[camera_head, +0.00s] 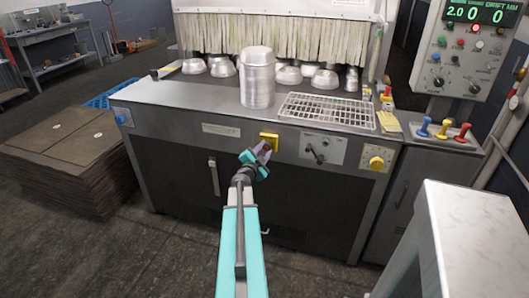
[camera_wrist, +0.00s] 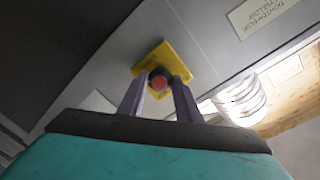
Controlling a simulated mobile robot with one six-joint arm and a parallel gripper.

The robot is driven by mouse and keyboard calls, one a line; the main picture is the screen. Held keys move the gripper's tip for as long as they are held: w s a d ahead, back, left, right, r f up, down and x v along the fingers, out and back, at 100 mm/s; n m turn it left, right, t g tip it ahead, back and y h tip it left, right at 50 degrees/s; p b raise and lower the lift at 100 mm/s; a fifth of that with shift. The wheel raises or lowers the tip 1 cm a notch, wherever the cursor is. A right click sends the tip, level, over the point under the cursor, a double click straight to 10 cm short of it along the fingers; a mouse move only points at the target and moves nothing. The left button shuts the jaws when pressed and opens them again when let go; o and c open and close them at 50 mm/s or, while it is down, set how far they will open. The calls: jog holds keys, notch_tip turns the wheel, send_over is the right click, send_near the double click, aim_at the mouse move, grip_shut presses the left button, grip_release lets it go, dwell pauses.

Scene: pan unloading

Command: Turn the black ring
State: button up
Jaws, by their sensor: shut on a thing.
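A yellow square plate (camera_wrist: 163,53) on the front of the grey machine carries a red button (camera_wrist: 158,82) with a dark ring (camera_wrist: 156,72) around it. The plate also shows in the head view (camera_head: 268,136). My gripper (camera_wrist: 159,84) has its two purple fingers on either side of the ring, shut on it. In the head view my gripper (camera_head: 263,150) reaches up to the plate from below, and its fingers partly cover the button and ring.
A metal canister (camera_head: 257,80) and a wire rack (camera_head: 326,111) stand on the machine top above. Stacked brown sheets (camera_head: 70,155) stand at left, a pale-topped stand (camera_head: 480,230) at right.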

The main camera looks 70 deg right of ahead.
jog(key=shift+m, duration=0.3)
jog(key=o, duration=1)
jog(key=shift+o, duration=0.2)
jog(key=shift+a, duration=0.1)
jog(key=a+p, duration=0.3)
jog(key=a, duration=1)
jog(key=shift+a+r, duration=0.3)
jog(key=shift+r, duration=0.1)
